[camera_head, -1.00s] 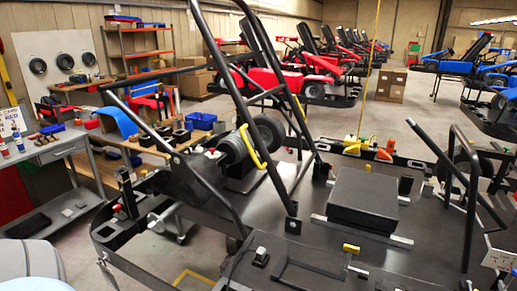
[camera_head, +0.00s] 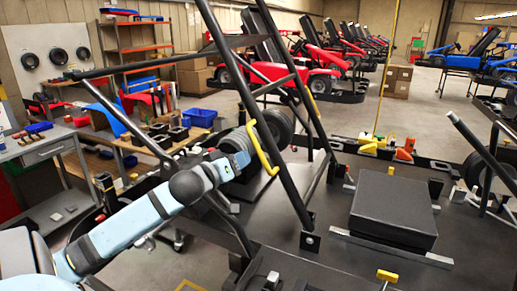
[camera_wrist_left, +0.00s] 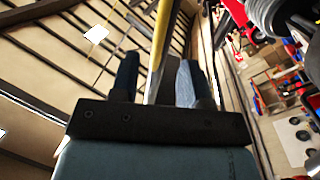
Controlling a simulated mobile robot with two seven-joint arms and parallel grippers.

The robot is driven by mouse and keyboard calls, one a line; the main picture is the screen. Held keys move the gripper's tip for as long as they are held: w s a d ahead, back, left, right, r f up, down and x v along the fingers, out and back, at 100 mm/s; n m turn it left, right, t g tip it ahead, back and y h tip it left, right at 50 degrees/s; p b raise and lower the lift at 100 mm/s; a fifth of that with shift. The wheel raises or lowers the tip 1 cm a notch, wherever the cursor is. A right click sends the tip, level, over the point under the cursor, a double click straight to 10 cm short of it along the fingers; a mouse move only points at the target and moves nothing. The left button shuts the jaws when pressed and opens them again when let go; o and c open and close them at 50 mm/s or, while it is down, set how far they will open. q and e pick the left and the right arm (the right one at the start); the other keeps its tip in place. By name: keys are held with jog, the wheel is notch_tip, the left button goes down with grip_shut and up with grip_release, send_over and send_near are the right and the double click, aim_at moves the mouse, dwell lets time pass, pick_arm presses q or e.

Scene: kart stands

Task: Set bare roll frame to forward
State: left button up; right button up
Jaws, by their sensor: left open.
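The bare roll frame (camera_head: 228,60) is made of black tubes and stands up on the dark kart chassis in the head view. A yellow grab handle (camera_head: 263,150) is on one of its tubes. My left gripper (camera_head: 240,162) is just left of this handle, with its arm reaching in from the lower left. In the left wrist view my left gripper (camera_wrist_left: 160,82) is open, and the yellow handle (camera_wrist_left: 161,40) runs between its two fingers as seen from there. I cannot tell how deep the handle sits between them. My right gripper is out of view.
A black box-like seat block (camera_head: 392,210) sits on the chassis to the right. A black wheel (camera_head: 274,128) is behind the handle. A grey workbench (camera_head: 45,148) is at left. Red karts (camera_head: 290,75) stand at the back, with open floor in front of them.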

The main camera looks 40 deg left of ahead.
aim_at(258, 149)
pick_arm(q)
jog(key=w, duration=0.6)
jog(key=w+p, duration=0.1)
jog(key=w, duration=0.2)
jog(key=shift+a+f, duration=0.1)
jog(key=shift+a, duration=0.3)
grip_shut()
